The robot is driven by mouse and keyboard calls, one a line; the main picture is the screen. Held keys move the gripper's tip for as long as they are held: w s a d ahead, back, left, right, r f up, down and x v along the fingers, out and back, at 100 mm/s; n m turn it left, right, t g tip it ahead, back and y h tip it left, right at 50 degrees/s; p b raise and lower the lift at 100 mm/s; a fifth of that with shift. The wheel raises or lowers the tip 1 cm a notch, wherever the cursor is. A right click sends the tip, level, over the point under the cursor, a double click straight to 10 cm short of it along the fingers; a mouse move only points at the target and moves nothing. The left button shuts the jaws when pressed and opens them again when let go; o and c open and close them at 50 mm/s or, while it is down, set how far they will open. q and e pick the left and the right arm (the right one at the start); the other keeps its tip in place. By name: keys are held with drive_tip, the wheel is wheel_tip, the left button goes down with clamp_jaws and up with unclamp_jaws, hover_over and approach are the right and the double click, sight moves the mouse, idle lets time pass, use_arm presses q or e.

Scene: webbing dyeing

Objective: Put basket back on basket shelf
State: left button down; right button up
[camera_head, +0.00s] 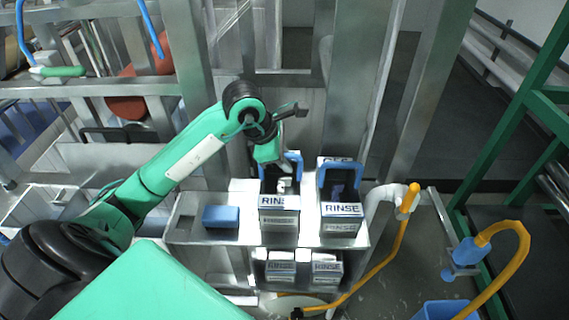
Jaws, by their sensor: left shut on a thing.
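A basket labelled RINSE (279,222) sits on, or just above, the top of a metal basket shelf (186,228); I cannot tell if it touches. Its blue handle stands upright. My left gripper (281,163) reaches down over this basket and is shut on its handle, hiding part of the handle and the inside. A second RINSE basket (342,223) with a blue handle stands beside it on the right, upright. My right gripper is not in view.
A blue block (221,216) lies on the shelf top at left. Small labelled boxes (281,270) sit on the lower level. A white pipe with a yellow hose (398,245) stands close at right. Metal posts rise behind the shelf. A green frame (500,120) stands further right.

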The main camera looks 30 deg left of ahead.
use_arm(q)
wheel_tip(320, 180, down, 2)
idle(0.4)
drive_tip(key=shift+f, duration=0.15)
drive_tip(key=c, duration=1.6)
unclamp_jaws()
drive_tip(key=shift+o, duration=0.8)
